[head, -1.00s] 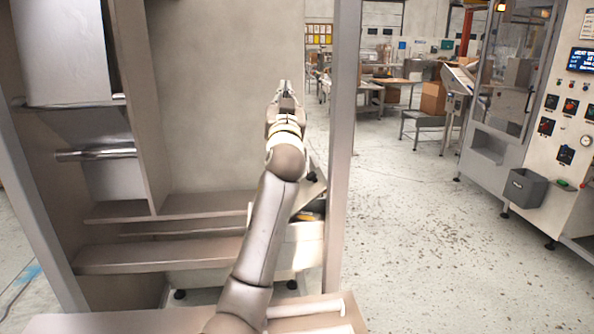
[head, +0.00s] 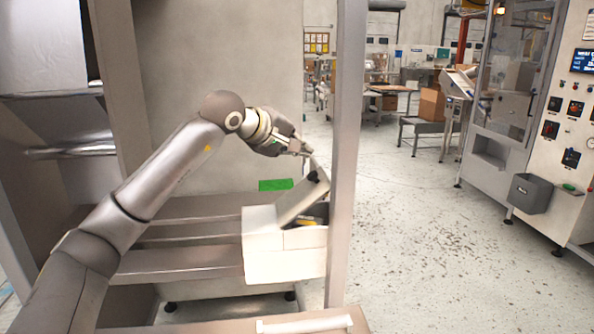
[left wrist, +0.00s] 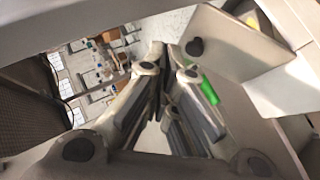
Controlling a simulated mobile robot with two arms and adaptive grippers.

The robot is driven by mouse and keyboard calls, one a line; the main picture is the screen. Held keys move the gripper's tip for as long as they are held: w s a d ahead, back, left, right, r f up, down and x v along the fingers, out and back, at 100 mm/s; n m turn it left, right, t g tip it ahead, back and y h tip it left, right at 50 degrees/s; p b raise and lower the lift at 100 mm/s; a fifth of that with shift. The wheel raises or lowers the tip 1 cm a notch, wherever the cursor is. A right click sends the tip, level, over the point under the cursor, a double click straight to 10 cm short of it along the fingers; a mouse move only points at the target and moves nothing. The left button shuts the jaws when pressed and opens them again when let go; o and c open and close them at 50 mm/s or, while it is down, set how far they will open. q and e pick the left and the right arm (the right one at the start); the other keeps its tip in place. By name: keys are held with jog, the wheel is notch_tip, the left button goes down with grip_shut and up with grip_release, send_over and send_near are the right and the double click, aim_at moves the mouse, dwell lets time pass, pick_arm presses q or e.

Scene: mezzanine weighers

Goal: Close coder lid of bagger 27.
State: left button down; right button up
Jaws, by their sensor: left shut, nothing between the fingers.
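The coder is a white box (head: 285,262) low on the bagger frame, left of the upright post. Its grey lid (head: 302,201) stands tilted open, with a black knob (head: 313,176) near its upper end. Yellow shows inside the box under the lid. My left gripper (head: 305,150) is shut and empty, just above the lid's upper end. In the left wrist view, its closed fingers (left wrist: 160,72) are beside the lid (left wrist: 240,42) and its knob (left wrist: 195,47); I cannot tell whether they touch. My right gripper is not in view.
A metal post (head: 347,150) stands close to the right of the coder. A small green panel (head: 276,184) is behind the box. Metal rails (head: 180,262) run to its left. Open floor (head: 420,240) lies right of the post, before another machine (head: 545,130).

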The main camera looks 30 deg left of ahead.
pick_arm(q)
jog(key=a+f+y, duration=0.1)
jog(key=a+y, duration=0.2)
jog(key=a, duration=0.3)
jog(key=shift+m+g, duration=0.3)
jog(key=shift+g, duration=0.1)
jog(key=p+x, duration=0.1)
jog(key=x, duration=0.3)
jog(key=d+f+p+x, duration=0.1)
jog(key=x, duration=0.3)
jog(key=s+d+p+x, duration=0.1)
jog(key=p+x, duration=0.1)
jog(key=x, duration=0.2)
jog(key=shift+w+f, duration=0.2)
jog(key=shift+f, duration=0.15)
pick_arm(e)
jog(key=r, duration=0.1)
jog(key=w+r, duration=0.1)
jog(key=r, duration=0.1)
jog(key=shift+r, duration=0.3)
pick_arm(q)
jog(key=shift+f, duration=0.1)
